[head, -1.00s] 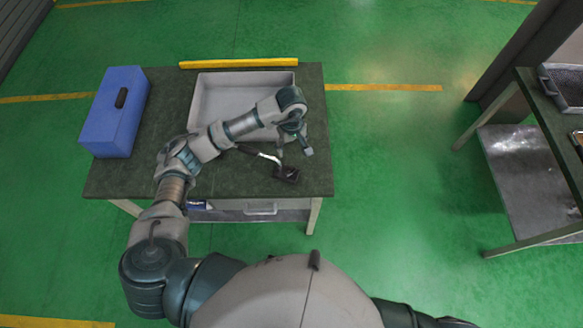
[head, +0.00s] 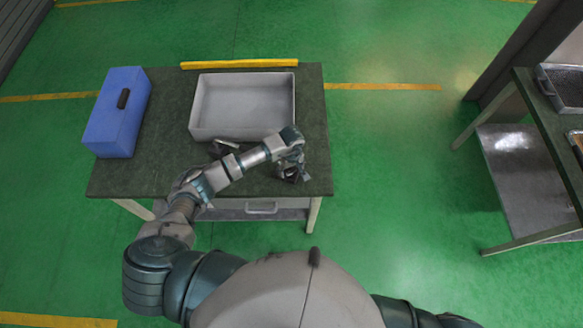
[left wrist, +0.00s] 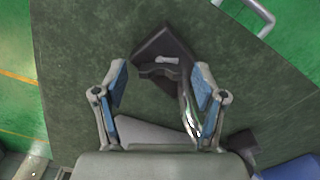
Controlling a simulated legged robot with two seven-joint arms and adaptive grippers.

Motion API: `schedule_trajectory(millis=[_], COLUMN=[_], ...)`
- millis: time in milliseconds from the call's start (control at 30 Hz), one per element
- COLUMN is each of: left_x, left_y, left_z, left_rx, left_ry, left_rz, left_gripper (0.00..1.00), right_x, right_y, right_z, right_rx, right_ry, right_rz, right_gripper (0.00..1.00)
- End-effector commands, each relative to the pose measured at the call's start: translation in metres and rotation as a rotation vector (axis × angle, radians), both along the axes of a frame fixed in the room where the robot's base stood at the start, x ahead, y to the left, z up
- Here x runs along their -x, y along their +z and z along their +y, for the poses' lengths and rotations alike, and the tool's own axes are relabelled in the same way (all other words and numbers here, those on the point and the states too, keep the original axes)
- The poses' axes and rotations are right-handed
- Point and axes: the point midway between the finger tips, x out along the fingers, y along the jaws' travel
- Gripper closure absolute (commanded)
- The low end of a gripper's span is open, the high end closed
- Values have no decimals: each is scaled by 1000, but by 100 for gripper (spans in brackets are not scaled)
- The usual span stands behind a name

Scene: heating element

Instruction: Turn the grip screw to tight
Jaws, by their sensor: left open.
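The heating element lies on the green-topped table, with a dark square end piece (head: 290,176) near the table's front right. In the left wrist view this end piece (left wrist: 172,42) carries a small pale part, which may be the grip screw (left wrist: 167,60), above a dark curved piece. A shiny metal rod (left wrist: 188,112) runs from it to another dark block (left wrist: 240,144). My left gripper (head: 292,168) is over the end piece. Its blue-padded fingers (left wrist: 160,77) are open, with the dark curved piece between them in the picture; contact cannot be told. My right gripper is not in view.
A grey tray (head: 245,100) stands behind my left arm. A blue box (head: 116,115) is at the table's left, and a yellow bar (head: 240,65) lies at the back edge. A drawer handle (head: 262,208) is below the front edge. Another table (head: 545,125) stands at the right.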

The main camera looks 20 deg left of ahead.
Motion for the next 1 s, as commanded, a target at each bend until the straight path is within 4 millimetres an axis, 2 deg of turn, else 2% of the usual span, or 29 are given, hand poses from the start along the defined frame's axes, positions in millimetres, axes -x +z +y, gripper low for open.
schedule_trajectory(millis=[133, 300, 367, 400, 733, 1000], left_x=[0, 0, 0, 0, -2, -2], left_y=[0, 0, 0, 0, -1, -4], left_z=[0, 0, 0, 0, 0, 0], left_rx=[0, 0, 0, 1, 0, -1], left_ry=[0, 0, 0, 0, -49, -223], left_rz=[0, 0, 0, -1, -4, -6], left_gripper=[29, 72, 87, 89, 89, 89], right_x=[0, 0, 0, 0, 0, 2], right_y=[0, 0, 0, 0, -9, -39], right_z=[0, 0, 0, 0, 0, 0], right_rx=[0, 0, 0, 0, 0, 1], right_ry=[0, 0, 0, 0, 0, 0], right_rz=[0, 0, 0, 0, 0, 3], right_gripper=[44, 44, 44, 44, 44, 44])
